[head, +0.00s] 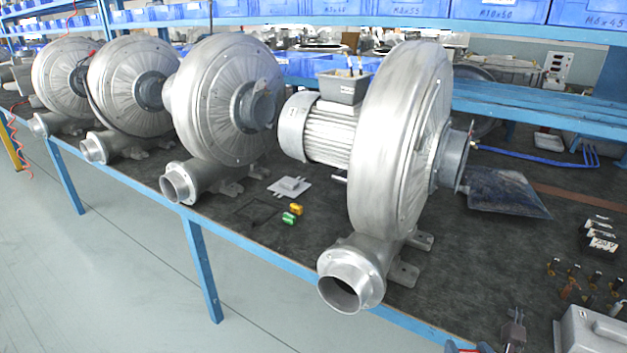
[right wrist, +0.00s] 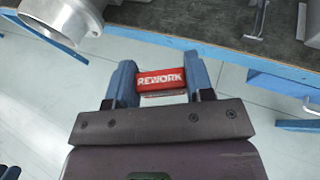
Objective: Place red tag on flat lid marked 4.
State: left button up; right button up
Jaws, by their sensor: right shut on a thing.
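The red tag (right wrist: 162,79), a small block lettered REWORK in white, is clamped between the blue fingers of my right gripper (right wrist: 160,86) in the right wrist view. There it is over the floor, off the bench's front edge. In the head view the right gripper (head: 469,348) shows only partly at the bottom edge, with a bit of red. No lid with a readable 4 shows. A pale flat plate with a raised middle (head: 290,187) lies on the bench between two blowers; I cannot tell whether it is a lid. My left gripper is not in view.
A large blower (head: 402,140) stands on the dark bench (head: 480,265), with several more to its left. Green (head: 289,218) and yellow (head: 296,208) blocks lie near the front edge. A grey case (head: 590,332) and small parts occupy the right. Blue shelving (head: 540,103) is behind.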

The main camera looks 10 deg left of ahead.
aim_at(289, 182)
jog(key=i+j+u, duration=0.1)
jog(key=j+u, duration=0.15)
jog(key=u, duration=0.2)
jog(key=i+j+u, duration=0.15)
jog(key=u, duration=0.35)
jog(key=i+j+u, duration=0.25)
jog(key=u, duration=0.2)
jog(key=i+j+u, duration=0.1)
jog(key=i+u, duration=0.3)
jog(key=i+j+z, duration=0.1)
jog(key=i+z, duration=0.25)
jog(key=i+j+z, duration=0.45)
jog(key=i+z, duration=0.25)
jog(key=i+j+z, duration=0.15)
jog(key=z, duration=0.25)
jog(key=j, duration=0.1)
